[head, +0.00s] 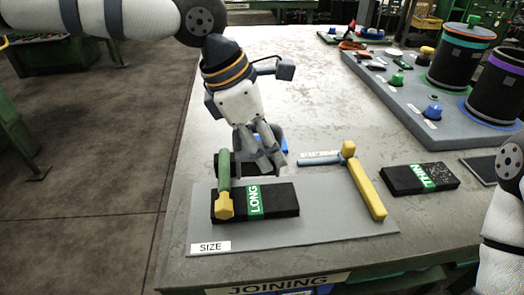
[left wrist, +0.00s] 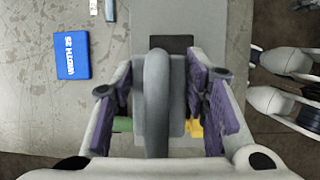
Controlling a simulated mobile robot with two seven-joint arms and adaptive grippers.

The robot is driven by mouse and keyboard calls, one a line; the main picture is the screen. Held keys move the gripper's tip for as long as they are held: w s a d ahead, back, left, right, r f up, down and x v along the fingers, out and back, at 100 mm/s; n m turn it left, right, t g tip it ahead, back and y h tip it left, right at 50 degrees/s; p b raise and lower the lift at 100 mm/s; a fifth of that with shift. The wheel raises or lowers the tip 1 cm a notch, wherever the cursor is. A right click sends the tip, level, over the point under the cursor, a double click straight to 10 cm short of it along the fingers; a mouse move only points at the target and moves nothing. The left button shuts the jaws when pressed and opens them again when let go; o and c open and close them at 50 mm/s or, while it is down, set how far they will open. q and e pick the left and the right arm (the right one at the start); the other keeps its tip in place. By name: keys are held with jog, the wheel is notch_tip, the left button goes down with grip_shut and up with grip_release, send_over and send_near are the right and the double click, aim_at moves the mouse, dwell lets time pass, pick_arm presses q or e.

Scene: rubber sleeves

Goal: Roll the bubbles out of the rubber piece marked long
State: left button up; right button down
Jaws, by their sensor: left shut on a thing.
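The black rubber piece marked LONG (head: 273,202) lies on a grey mat (head: 340,221) at the table's near left corner. A bar with a green shaft and yellow end (head: 223,186) crosses its left part. My left gripper (head: 262,155) points down, slightly behind and above the piece, shut on a dark grey roller. In the left wrist view the grey roller (left wrist: 157,100) sits between the purple finger pads and hides most of what is below. A black end (left wrist: 172,43), seemingly of the piece, shows past it. Whether the roller touches the piece is unclear.
A blue block (left wrist: 72,56) lies behind my gripper. A grey stand (head: 400,95) with black cylinders fills the back right.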

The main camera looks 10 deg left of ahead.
pick_arm(q)
jog(key=shift+r, duration=1.3)
pick_arm(e)
jog(key=shift+w+a, duration=0.2)
jog(key=shift+a, duration=0.3)
pick_arm(q)
jog(key=shift+d, duration=0.1)
